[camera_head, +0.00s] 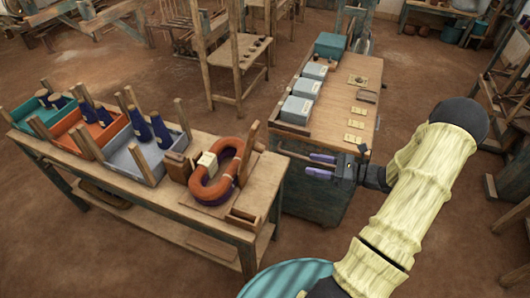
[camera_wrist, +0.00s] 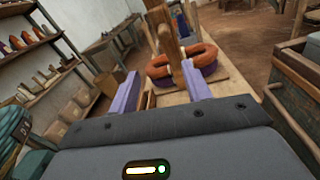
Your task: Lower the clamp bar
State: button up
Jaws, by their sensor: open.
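The clamp bar looks to be the tilted wooden bar (camera_head: 249,142) raised at the right end of the bench, beside an orange oval ring (camera_head: 200,185) with purple beneath it. In the wrist view the bar (camera_wrist: 168,42) stands up beyond my fingertips, in the space between them, with the ring (camera_wrist: 207,62) behind it. My gripper (camera_head: 308,164) is open and empty, to the right of the bar and pointing left toward it. It also shows in the wrist view (camera_wrist: 160,80) with its two purple fingers apart. I see no contact with the bar.
The wooden bench (camera_head: 185,235) holds teal, orange and grey trays (camera_head: 120,160) with dark blue cones. A cabinet (camera_head: 315,200) with grey boxes (camera_head: 297,108) stands behind my gripper. A small open wooden box (camera_head: 243,218) sits at the bench's front right corner.

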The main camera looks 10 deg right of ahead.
aim_at(251, 150)
jog(key=shift+w+d+m+t, duration=0.1)
jog(key=shift+d+m+t, duration=0.2)
jog(key=shift+d, duration=0.1)
jog(key=p+x, duration=0.5)
jog(key=x, duration=1.2)
jog(key=shift+w+a, duration=0.15)
jog(key=shift+a, duration=0.1)
jog(key=shift+c, duration=0.2)
grip_shut()
